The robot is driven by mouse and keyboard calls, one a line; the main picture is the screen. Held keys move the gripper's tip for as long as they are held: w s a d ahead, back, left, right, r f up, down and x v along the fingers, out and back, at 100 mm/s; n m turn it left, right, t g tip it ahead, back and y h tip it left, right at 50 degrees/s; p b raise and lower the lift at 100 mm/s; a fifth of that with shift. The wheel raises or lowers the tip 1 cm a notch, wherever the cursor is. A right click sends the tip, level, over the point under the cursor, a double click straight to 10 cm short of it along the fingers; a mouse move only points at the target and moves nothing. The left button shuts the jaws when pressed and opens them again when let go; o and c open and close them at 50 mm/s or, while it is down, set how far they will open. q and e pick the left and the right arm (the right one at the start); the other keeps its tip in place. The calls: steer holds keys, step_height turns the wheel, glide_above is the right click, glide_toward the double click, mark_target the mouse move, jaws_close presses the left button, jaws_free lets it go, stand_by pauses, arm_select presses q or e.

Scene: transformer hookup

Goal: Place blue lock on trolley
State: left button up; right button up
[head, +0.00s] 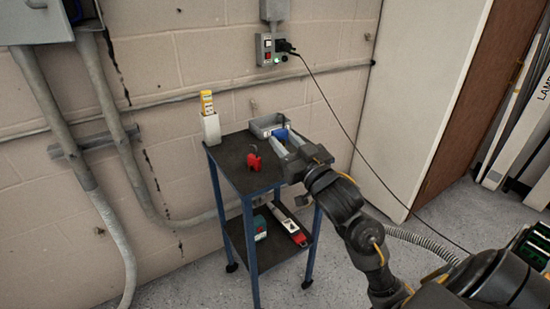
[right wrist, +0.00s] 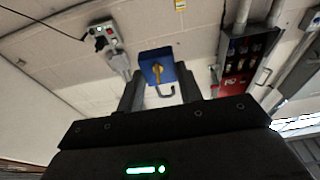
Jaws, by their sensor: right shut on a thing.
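The blue lock (head: 281,134) is between the fingers of my right gripper (head: 284,146), over the right rear part of the trolley top (head: 232,149). In the right wrist view the blue lock (right wrist: 152,60) shows its blue body and grey shackle, held between the fingertips (right wrist: 160,78). My right gripper is shut on it. In the head view the fingers partly hide the lock, and I cannot tell whether it touches the trolley or the tray beside it. The trolley has a dark top and blue legs. My left gripper is not in view.
A red lock (head: 253,160) stands on the trolley top. A grey tray (head: 262,122) is at the back, close to the blue lock. A white holder with a yellow item (head: 207,103) stands at the left corner. Tools lie on the lower shelf (head: 238,232). A black cable (head: 338,125) hangs from the wall box.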

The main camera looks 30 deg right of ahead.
steer(key=w+d+f, duration=0.2)
steer(key=d+f, duration=0.1)
steer(key=w+d+f+b, duration=0.1)
steer(key=w+d+f, duration=0.2)
steer(key=d, duration=0.1)
steer(key=w+d+f, duration=0.2)
steer(key=d+f, duration=0.1)
steer(key=shift+w+d+f, duration=0.15)
steer(key=shift+w+d, duration=0.15)
steer(key=shift+d, duration=0.1)
steer(key=shift+w+d+f+b, duration=0.1)
steer(key=shift+f+b, duration=0.1)
steer(key=shift+b, duration=0.1)
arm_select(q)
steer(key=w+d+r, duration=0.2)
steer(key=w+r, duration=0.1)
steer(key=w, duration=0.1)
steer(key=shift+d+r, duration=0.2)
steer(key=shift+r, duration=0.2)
arm_select(e)
steer(key=shift+d+f, duration=0.1)
steer(key=shift+f, duration=1.5)
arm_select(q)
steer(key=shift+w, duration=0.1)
arm_select(e)
steer(key=shift+f, duration=0.1)
steer(key=o, duration=1.1)
